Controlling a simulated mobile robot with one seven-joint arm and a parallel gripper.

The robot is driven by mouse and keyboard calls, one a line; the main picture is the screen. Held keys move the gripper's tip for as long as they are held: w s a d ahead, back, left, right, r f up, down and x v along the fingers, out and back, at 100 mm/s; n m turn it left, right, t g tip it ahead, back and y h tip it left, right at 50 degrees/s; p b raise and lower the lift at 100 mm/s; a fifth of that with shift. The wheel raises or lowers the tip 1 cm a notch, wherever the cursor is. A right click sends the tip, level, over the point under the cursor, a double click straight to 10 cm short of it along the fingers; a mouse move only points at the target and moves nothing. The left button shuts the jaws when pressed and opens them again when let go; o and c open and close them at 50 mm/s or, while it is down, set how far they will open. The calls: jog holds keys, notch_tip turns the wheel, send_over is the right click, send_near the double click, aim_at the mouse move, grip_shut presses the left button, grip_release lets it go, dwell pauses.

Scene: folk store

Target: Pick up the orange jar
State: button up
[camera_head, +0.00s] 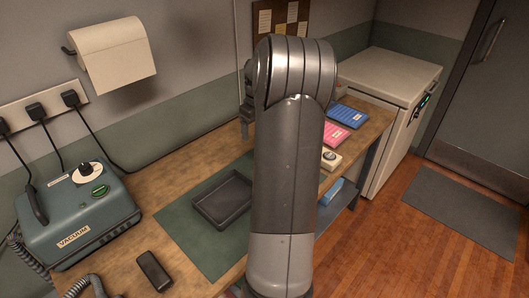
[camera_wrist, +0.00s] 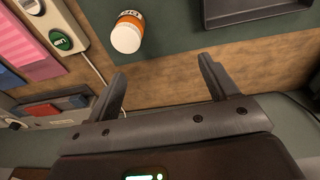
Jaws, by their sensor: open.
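The orange jar (camera_wrist: 127,32) has a pale lid and a white label with dark print. It shows in the upper part of the wrist view, at the edge of the green mat (camera_wrist: 182,32). My gripper (camera_wrist: 162,66) is open, with nothing between its fingers. The jar lies beyond the fingertips, a little left of the middle of the gap, and is apart from them. In the head view my arm covers part of the workbench and the jar does not show. Only part of my gripper shows there, left of the arm.
A dark empty tray (camera_head: 222,199) sits on the mat. A vacuum unit (camera_head: 78,221) and a small black object (camera_head: 153,271) stand on the bench (camera_head: 150,190) at left. Beyond my arm are blue (camera_head: 358,115) and pink (camera_head: 336,133) packets and a small pale device (camera_head: 330,157).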

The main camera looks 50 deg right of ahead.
jog(key=d+f, duration=0.1)
jog(key=s+d+f, duration=0.1)
jog(key=d, duration=0.1)
jog(key=d+f, duration=0.1)
jog(key=d, duration=0.1)
jog(key=shift+s+d+f, duration=0.1)
jog(key=shift+s+f, duration=0.1)
jog(key=shift+f, duration=0.05)
jog(key=shift+d+f, duration=0.15)
jog(key=shift+f, duration=0.1)
jog(key=f, duration=0.4)
jog(key=shift+w+f, duration=0.25)
jog(key=shift+f, duration=0.05)
jog(key=f, duration=0.3)
jog(key=w+f, duration=0.1)
jog(key=f, duration=0.1)
jog(key=shift+d+f, duration=0.3)
jog(key=shift+f, duration=0.05)
jog(key=c, duration=1.1)
jog(key=shift+r, duration=0.15)
jog(key=shift+c, duration=0.2)
